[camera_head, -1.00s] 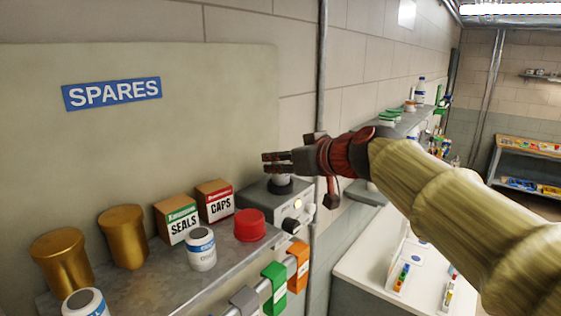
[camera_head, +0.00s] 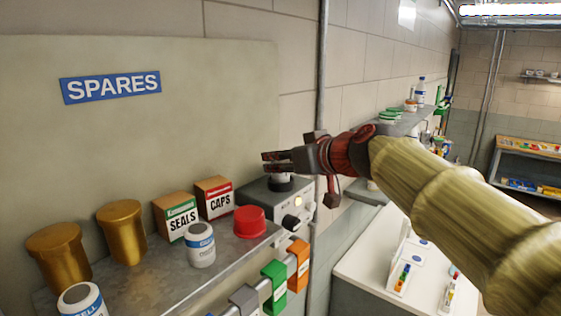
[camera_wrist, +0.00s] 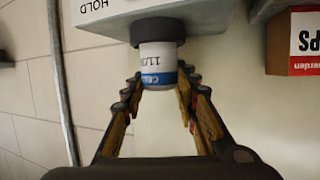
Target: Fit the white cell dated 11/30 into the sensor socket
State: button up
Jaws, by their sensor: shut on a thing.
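My gripper (camera_head: 282,160) is shut on a white cell (camera_wrist: 160,58) above the grey sensor box (camera_head: 263,200). The wrist view shows my gripper (camera_wrist: 160,80) with its fingers on both sides of the cell's blue-banded end. The printed date begins "11/"; the rest is hidden by the curve. The cell's other end meets the dark round socket (camera_wrist: 157,28) on the box. The cell looks in line with the socket; how deep it sits I cannot tell. In the head view the socket (camera_head: 281,184) shows as a black ring under the gripper.
A red cap (camera_head: 250,222), a SEALS box (camera_head: 177,216), a CAPS box (camera_head: 214,199), two white cells (camera_head: 201,247) (camera_head: 82,301) and two golden cups (camera_head: 122,233) (camera_head: 60,256) stand on the shelf. A vertical pipe (camera_head: 322,90) runs beside the sensor box.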

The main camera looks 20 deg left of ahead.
dwell(0.4)
jog(key=o, duration=1.2)
jog(key=shift+f, duration=0.1)
jog(key=shift+o, duration=0.2)
jog(key=v, duration=1.1)
jog(key=s+d+f+m+g+h+b, duration=0.1)
jog(key=s+d+f+m+h+b, duration=0.2)
jog(key=f, duration=1.3)
jog(key=s+d+f+m+g+h+b, duration=0.1)
jog(key=s+d+f+m+h+b, duration=0.2)
jog(key=s+d+f+b, duration=0.4)
jog(key=s+d+f+m+g+h+b, duration=0.1)
jog(key=s+d+f+m+h+b, duration=0.2)
jog(key=s+d+f, duration=1)
jog(key=shift+s+d+f+m+g+h+b, duration=0.6)
jog(key=shift+d+f+b, duration=1.7)
jog(key=shift+f, duration=4.65)
jog(key=shift+w+d+t+p, duration=0.3)
jog(key=shift+d+p, duration=0.4)
jog(key=shift+p, duration=0.05)
